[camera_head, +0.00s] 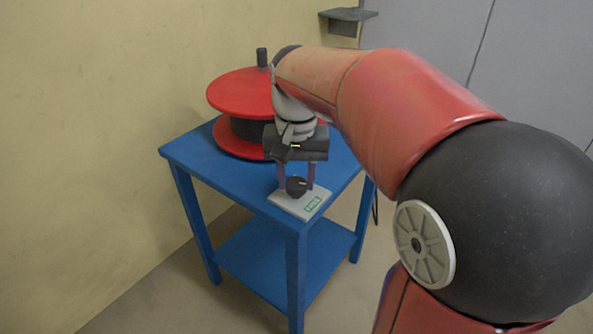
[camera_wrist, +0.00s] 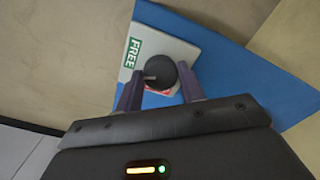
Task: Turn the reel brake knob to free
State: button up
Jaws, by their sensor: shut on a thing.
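The reel brake knob (camera_head: 296,187) is black and round, on a light grey plate (camera_head: 288,205) at the near corner of the blue table. In the wrist view the knob (camera_wrist: 160,72) has a pale pointer line on its left side, and the plate (camera_wrist: 172,46) carries a green FREE label (camera_wrist: 132,53). A bit of a red label shows beside the knob, mostly hidden. My gripper (camera_head: 297,188) reaches down from above, shut on the knob with one finger on each side. In the wrist view its fingers (camera_wrist: 160,88) flank the knob.
A red reel (camera_head: 235,92) with a dark core and an upright handle (camera_head: 262,57) stands on the blue table (camera_head: 190,152) behind my gripper. A lower shelf (camera_head: 260,262) is empty. A yellow wall (camera_head: 100,120) is at left. A small grey wall shelf (camera_head: 347,14) is at the back.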

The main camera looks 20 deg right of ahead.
aim_at(296, 183)
jog(key=shift+m+p, duration=0.55)
jog(key=shift+m, duration=1.35)
jog(key=o, duration=1)
jog(key=shift+c, duration=0.2)
notch_tip(296, 183, up, 8)
jog(key=shift+f+p, duration=0.1)
jog(key=shift+p, duration=0.4)
